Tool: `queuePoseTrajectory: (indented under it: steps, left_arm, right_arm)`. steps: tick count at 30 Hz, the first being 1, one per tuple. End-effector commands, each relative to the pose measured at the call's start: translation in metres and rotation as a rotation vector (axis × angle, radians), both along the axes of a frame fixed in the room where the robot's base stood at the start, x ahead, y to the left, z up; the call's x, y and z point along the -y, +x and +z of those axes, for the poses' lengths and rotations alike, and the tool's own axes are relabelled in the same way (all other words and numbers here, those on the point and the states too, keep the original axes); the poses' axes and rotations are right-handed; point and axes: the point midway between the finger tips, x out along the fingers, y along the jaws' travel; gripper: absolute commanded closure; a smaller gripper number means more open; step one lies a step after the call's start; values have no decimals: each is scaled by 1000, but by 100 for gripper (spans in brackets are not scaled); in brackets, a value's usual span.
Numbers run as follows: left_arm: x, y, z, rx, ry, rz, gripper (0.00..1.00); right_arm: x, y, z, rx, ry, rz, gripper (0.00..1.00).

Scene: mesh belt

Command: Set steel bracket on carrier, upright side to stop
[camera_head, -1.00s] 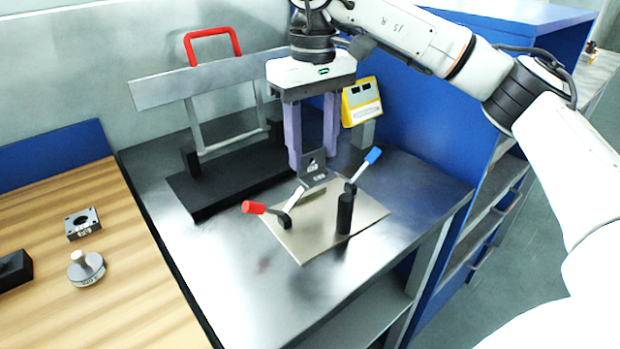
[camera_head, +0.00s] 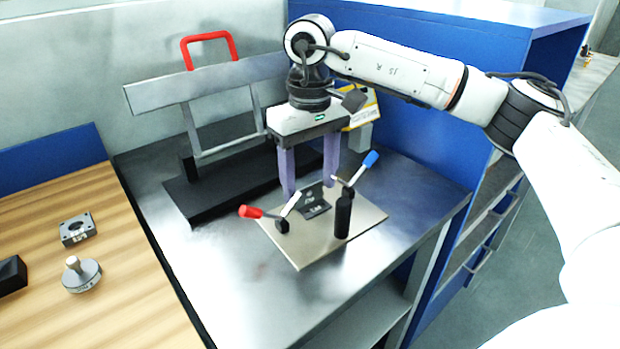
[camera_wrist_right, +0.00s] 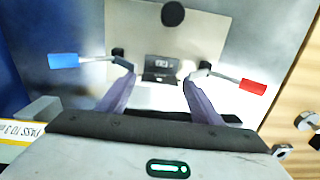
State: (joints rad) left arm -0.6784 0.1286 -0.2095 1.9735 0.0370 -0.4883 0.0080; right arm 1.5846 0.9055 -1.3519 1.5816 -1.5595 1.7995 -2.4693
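The dark steel bracket (camera_head: 313,197) rests on the light carrier plate (camera_head: 300,247), between a red-handled clamp (camera_head: 252,211) and a blue-handled clamp (camera_head: 371,159). Its upright side stands at the back and its labelled foot points to the front. The bracket also shows in the right wrist view (camera_wrist_right: 160,68), beyond the fingertips. My right gripper (camera_head: 308,180) is open behind and above the bracket, its purple fingers apart and empty. I cannot make out whether the upright side touches a stop. My left gripper is out of view.
A black post (camera_head: 343,214) stands on the plate, front right of the bracket. A black-based frame with a red handle (camera_head: 208,37) stands behind left. A yellow device (camera_head: 362,115) is behind right. Metal parts (camera_head: 82,274) lie on the wooden table at left. The steel table's front is clear.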

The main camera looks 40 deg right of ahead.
Motion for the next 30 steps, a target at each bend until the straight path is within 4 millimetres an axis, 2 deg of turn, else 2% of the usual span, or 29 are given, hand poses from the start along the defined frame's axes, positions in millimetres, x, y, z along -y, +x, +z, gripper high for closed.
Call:
queuePoseTrajectory:
  steps: [9,13,17,27,30]
  left_arm:
    - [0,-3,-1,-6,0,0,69]
    - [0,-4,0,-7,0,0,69]
    - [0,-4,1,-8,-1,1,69]
    - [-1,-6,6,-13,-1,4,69]
    - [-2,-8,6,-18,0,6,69]
  right_arm:
    - [0,0,1,1,0,0,35]
    - [-1,1,10,3,1,0,35]
    - [-1,1,33,5,1,1,35]
    - [-1,1,105,3,0,2,35]
    - [0,1,116,1,0,2,35]
